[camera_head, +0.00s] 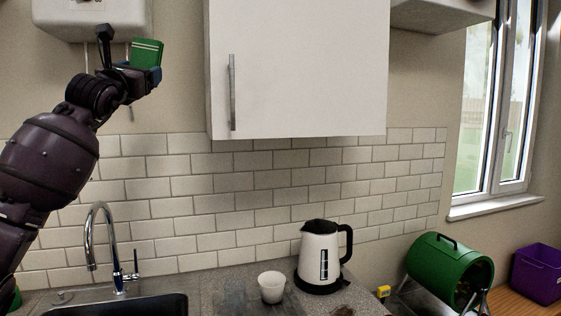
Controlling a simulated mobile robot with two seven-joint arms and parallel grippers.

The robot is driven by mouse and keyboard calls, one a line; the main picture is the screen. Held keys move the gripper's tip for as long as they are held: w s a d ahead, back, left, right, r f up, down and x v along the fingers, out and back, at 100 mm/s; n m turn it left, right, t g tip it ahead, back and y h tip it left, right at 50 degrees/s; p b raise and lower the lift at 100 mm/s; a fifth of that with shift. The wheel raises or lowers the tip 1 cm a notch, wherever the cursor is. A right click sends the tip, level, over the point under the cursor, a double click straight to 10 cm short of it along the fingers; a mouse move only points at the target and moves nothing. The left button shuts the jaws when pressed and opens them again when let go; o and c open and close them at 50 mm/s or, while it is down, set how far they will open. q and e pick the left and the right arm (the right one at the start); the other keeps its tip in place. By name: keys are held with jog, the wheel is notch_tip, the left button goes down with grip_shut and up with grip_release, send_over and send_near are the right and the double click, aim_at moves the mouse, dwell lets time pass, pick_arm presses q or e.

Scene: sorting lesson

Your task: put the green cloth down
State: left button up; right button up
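The green cloth (147,53) looks like a small folded block with pale edge lines. It is high at the upper left in the head view, in front of the wall and just below the white wall unit. My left gripper (135,70) is raised and appears shut on the cloth, whose lower part is hidden by the dark fingers. The cloth is well above the counter and touches no surface. My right gripper is not in view.
Below are a sink (120,305) with a tall tap (97,238), a white cup (271,287) and a white kettle (321,257). A green drum (437,265) and purple bin (538,272) stand right. A white cabinet (300,70) hangs centrally.

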pick_arm(q)
jog(key=s+a+f+m+h, duration=0.1)
jog(key=s+f, duration=0.2)
jog(key=f, duration=1.4)
jog(key=s+a+f+h, duration=0.1)
jog(key=s+a+f, duration=0.15)
jog(key=f, duration=1.55)
jog(key=s+f, duration=2)
jog(key=s, duration=0.2)
jog(key=d+n+y, duration=0.1)
jog(key=d+y, duration=0.2)
jog(key=d, duration=1.2)
jog(key=shift+w+f+n+y, duration=0.3)
jog(key=shift+w+f+n, duration=0.05)
jog(key=shift+f+n, duration=0.1)
